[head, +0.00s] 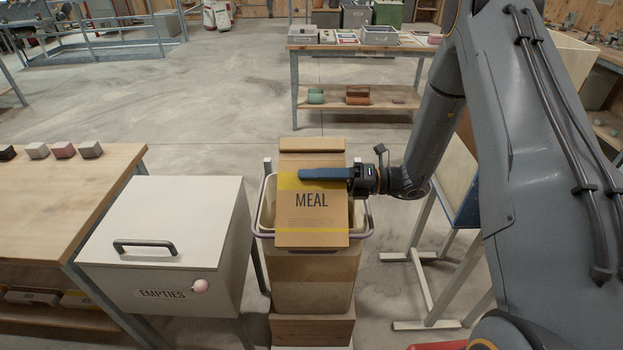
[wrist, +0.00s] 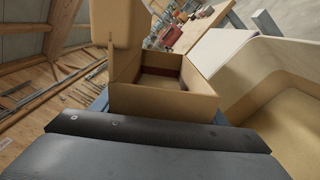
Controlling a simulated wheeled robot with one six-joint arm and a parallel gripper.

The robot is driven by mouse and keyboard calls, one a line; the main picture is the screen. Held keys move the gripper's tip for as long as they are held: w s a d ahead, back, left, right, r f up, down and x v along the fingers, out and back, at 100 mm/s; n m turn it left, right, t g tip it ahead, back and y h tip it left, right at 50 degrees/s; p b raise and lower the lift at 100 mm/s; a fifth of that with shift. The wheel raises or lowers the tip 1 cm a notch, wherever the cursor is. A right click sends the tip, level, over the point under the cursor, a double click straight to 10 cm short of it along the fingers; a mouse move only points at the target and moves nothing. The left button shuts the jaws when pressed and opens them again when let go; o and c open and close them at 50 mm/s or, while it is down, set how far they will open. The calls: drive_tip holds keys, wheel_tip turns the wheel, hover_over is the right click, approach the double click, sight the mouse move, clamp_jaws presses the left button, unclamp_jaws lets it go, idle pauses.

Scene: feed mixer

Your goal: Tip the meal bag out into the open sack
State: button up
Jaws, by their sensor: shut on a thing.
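The meal bag (head: 312,217) is brown with a yellow band and the word MEAL facing the head camera. My gripper (head: 323,175) is shut on it from the right, across its upper part. In the wrist view the bag (wrist: 165,104) shows an open mouth with a raised flap; I cannot see its contents clearly. The open sack (head: 312,285) is tan, with a rim frame, and stands below and around the bag's lower end in the head view. The sack also shows in the wrist view (wrist: 290,75), beside the bag at right. How far the bag is tilted is hard to tell.
A white bin marked EMPTIES (head: 165,240) with a closed, handled lid stands close at left. A wooden bench (head: 60,185) with small blocks is beyond it. A stand with a blue panel (head: 460,185) is at right. A table (head: 350,62) stands behind; open floor lies between.

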drive_tip(key=shift+w+f+m, duration=0.15)
drive_tip(key=shift+f+m, duration=0.25)
drive_tip(key=shift+w, duration=0.1)
drive_tip(key=shift+m, duration=0.3)
drive_tip(key=shift+w+d+f+m+b, duration=0.15)
drive_tip(key=shift+w+f+m+b, duration=0.65)
drive_tip(key=shift+w+f+b, duration=0.3)
drive_tip(key=shift+r, duration=0.15)
drive_tip(key=shift+w, duration=0.1)
